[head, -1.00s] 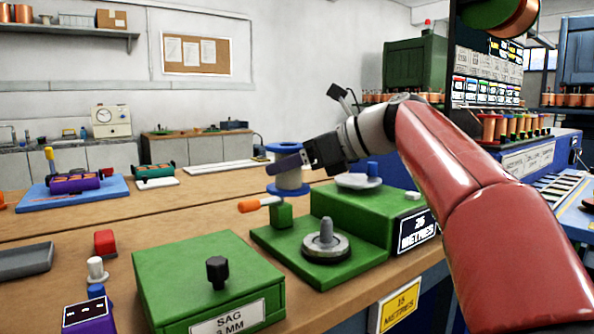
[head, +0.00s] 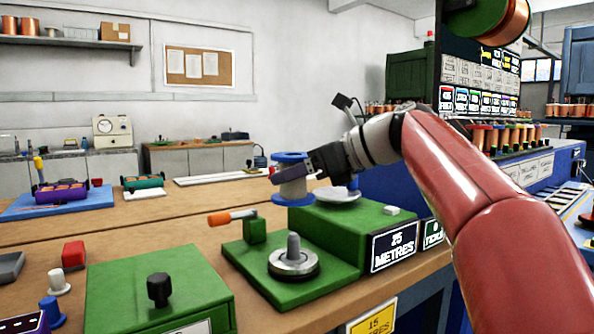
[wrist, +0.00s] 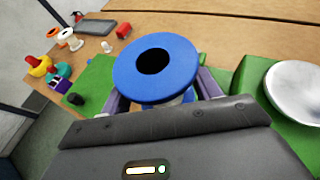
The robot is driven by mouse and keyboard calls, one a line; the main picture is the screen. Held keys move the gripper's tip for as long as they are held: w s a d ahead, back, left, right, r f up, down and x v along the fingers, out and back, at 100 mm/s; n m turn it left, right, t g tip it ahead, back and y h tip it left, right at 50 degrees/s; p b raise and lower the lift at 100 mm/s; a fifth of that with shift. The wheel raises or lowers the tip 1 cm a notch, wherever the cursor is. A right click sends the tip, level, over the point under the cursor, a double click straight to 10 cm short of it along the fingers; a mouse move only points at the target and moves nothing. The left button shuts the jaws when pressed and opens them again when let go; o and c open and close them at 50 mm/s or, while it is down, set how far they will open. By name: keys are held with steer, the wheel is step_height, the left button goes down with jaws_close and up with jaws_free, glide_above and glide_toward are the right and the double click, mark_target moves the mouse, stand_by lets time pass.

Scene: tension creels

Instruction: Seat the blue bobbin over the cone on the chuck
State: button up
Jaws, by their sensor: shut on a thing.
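The blue bobbin (head: 291,190) has blue flanges and a pale barrel. My gripper (head: 285,175) is shut on its barrel and holds it upright in the air. In the wrist view the bobbin's top flange (wrist: 181,57) with its dark centre hole fills the middle, between my purple fingers. The chuck (head: 293,262) is a grey disc with a pointed cone (head: 293,245) on a green base (head: 250,262). In the head view the bobbin appears above the cone, clearly apart from it. The chuck is hidden in the wrist view.
An orange-handled lever (head: 232,217) stands at the chuck's back left. A green box with a silver dish (head: 338,195) is to the right, labelled metres. A green box with a black knob (head: 160,288) is at front left. Small bobbins stand at far left.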

steer(key=b, duration=0.3)
glide_above(297, 234)
steer(key=shift+f, duration=2.45)
steer(key=shift+p, duration=1.2)
steer(key=shift+s+f+b, duration=0.1)
steer(key=shift+f+b, duration=1.55)
steer(key=shift+f, duration=1.45)
steer(key=o, duration=1.1)
steer(key=shift+o, duration=0.2)
steer(key=v, duration=0.7)
steer(key=shift+d+r+p, duration=0.2)
steer(key=shift+d+p, duration=0.15)
steer(key=shift+s, duration=0.1)
